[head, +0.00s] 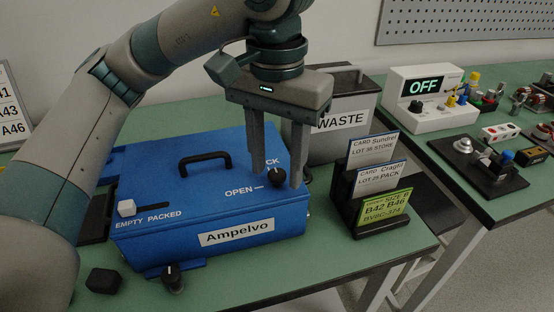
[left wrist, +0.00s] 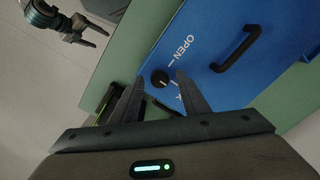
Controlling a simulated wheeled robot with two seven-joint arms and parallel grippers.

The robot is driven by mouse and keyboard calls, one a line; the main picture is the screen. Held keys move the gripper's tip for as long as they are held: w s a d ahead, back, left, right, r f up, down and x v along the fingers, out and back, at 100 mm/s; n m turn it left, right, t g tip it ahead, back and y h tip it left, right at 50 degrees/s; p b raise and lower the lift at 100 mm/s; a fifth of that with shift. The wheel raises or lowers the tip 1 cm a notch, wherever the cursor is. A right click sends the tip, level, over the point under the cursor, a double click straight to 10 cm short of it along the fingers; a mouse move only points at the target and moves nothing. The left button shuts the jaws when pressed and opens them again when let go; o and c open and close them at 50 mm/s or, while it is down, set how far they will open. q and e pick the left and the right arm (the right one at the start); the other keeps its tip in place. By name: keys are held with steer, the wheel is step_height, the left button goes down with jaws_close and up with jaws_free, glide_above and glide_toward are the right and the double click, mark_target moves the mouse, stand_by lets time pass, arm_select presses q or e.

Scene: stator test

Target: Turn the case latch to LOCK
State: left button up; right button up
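The case latch is a round black knob (head: 277,176) on the lid of the blue case (head: 150,170). The knob also shows in the left wrist view (left wrist: 160,78). "OPEN" and a dash are printed beside it; the other label is partly hidden by a finger, with "CK" showing in the head view. I cannot tell which mark the knob points to. My left gripper (head: 276,178) is open, pointing down, with one finger on each side of the knob and gaps visible in the left wrist view. My right gripper (left wrist: 102,38) shows open and empty in the left wrist view, away from the case.
A black handle (head: 204,163) rises from the lid, and a white slider (head: 127,208) sits at EMPTY. A grey WASTE bin (head: 345,140) stands behind the case. A black card rack (head: 345,200) stands to its right.

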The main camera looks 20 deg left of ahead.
mark_target(277, 173)
arm_select(q)
steer(key=shift+r, duration=0.1)
stand_by(0.3)
steer(key=shift+r, duration=0.55)
step_height(277, 173, up, 16)
steer(key=p, duration=0.2)
steer(key=shift+p, duration=0.35)
arm_select(e)
steer(key=d, duration=0.1)
steer(key=s+d+g+h, duration=0.1)
steer(key=d+g, duration=0.1)
steer(key=shift+s+d+f, duration=0.15)
steer(key=shift+s+d, duration=0.1)
steer(key=shift+s, duration=0.15)
steer(key=shift+s, duration=0.2)
